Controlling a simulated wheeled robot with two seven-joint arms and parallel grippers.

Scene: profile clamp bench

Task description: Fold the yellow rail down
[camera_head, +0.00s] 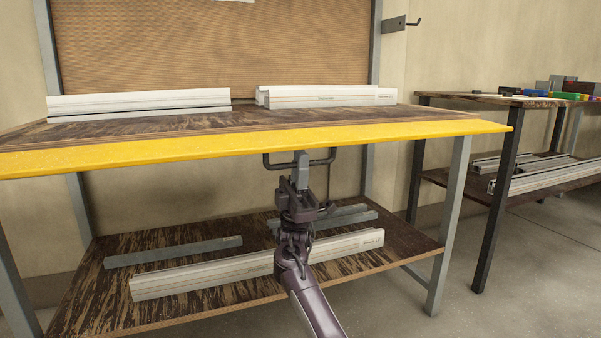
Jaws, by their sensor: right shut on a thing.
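The yellow rail (230,147) runs along the whole front edge of the wooden bench top (300,119), with its broad yellow face toward me. A dark wire handle (325,162) hangs below the rail, right of the middle. My right gripper (300,160) reaches up from below and is shut on the handle at its left part. The fingers hide a piece of the handle. My left gripper is not in view.
Pale metal profiles (140,103) lie on the bench top, with more (330,97) to the right. The lower shelf holds several profiles (250,265) behind and beside my arm. A second bench (500,98) stands at the right. Open floor (480,310) lies at the lower right.

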